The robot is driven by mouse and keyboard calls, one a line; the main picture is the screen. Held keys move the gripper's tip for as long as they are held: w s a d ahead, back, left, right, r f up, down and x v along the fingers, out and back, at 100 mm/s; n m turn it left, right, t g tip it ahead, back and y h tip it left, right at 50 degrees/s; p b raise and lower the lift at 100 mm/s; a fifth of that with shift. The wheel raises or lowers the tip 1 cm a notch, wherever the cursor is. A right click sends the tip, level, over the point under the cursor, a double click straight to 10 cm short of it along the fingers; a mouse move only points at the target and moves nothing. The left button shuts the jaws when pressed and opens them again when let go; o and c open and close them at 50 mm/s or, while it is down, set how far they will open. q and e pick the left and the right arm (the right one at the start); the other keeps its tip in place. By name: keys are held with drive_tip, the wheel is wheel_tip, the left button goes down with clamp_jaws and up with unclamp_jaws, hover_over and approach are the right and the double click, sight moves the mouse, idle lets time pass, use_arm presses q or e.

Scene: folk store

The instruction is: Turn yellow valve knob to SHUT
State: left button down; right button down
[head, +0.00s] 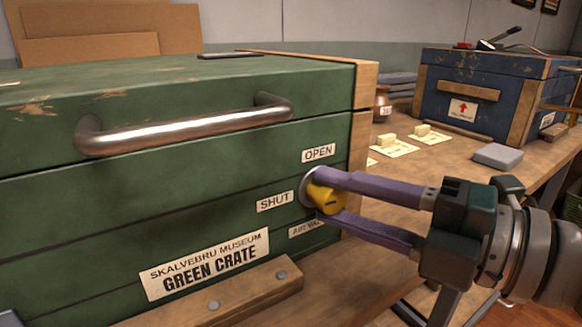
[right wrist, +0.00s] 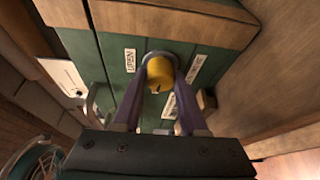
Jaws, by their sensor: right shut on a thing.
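The yellow valve knob (head: 327,196) sits on a round metal plate on the front of the green crate (head: 150,190), near its right edge. The OPEN label (head: 318,153) is above the knob, the SHUT label (head: 275,201) is to its left, and a partly hidden AIR VALVE label (head: 305,229) is below. My right gripper (head: 326,195) comes from the right with its purple fingers shut on the knob, one above and one below. The right wrist view shows the knob (right wrist: 159,72) between the fingertips. A small dark mark shows on its face; I cannot tell its exact direction. My left gripper is not in view.
A steel handle (head: 190,130) juts from the crate's front, and a wooden batten (head: 215,298) runs below. To the right, the wooden table (head: 455,160) holds pale cards, a grey block (head: 498,156) and a blue crate (head: 490,95). Room right of the green crate is fairly open.

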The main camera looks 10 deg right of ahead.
drive_tip(key=shift+r+n+h+p, duration=0.1)
drive_tip(key=shift+n+h+p, duration=0.2)
drive_tip(key=shift+n+p, duration=0.25)
drive_tip(key=shift+c, duration=2.2)
unclamp_jaws()
drive_tip(key=v, duration=1)
